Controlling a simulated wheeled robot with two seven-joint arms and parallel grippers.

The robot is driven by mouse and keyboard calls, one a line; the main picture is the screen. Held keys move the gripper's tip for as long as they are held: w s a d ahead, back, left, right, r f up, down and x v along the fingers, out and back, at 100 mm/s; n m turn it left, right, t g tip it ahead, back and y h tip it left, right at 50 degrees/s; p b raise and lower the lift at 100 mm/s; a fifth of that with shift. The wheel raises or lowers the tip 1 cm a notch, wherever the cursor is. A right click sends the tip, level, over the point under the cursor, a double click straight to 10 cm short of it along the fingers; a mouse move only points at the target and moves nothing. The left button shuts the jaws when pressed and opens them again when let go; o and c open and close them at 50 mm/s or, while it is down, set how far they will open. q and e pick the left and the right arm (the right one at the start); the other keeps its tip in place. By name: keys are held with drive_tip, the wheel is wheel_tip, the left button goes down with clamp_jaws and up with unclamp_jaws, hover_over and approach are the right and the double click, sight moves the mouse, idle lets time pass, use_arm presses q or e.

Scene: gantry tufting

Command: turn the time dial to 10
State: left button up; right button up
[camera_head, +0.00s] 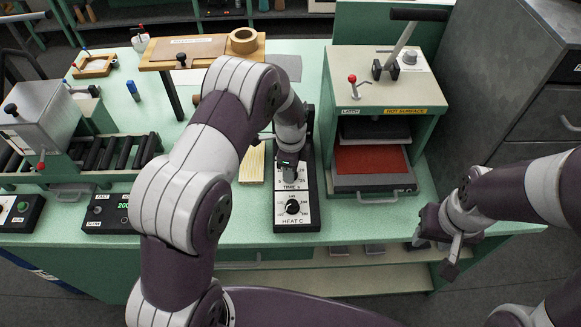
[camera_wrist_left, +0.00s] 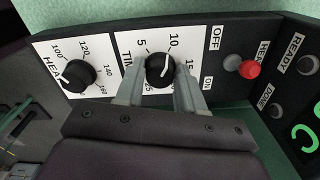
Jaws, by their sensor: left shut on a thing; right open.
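The time dial (camera_wrist_left: 159,69) is a black round knob on a white panel with the marks 5, 10 and 15 around it. Its pale pointer line shows on the side towards 10 and 15, but the exact reading is hard to tell. My left gripper (camera_wrist_left: 160,88) is shut on the dial, one finger on each side. In the head view, my left gripper (camera_head: 289,174) covers most of the dial on the control box (camera_head: 310,212). My right gripper (camera_head: 440,240) is open and empty, off the bench's front right edge.
The black heat dial (camera_head: 292,207) sits nearer the front on the same box. A red-capped toggle switch (camera_wrist_left: 248,69) and two lamps are beyond the time dial. The heat press (camera_head: 428,118) stands to the right, a roller conveyor (camera_head: 108,152) to the left.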

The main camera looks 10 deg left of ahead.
use_arm(q)
drive_tip(key=shift+r, duration=0.1)
drive_tip(key=o, duration=1)
drive_tip(key=shift+d, duration=0.1)
wheel_tip(320, 180, up, 13)
drive_tip(key=b, duration=0.2)
drive_tip(key=shift+f+b, duration=0.2)
drive_tip(key=shift+b, duration=0.1)
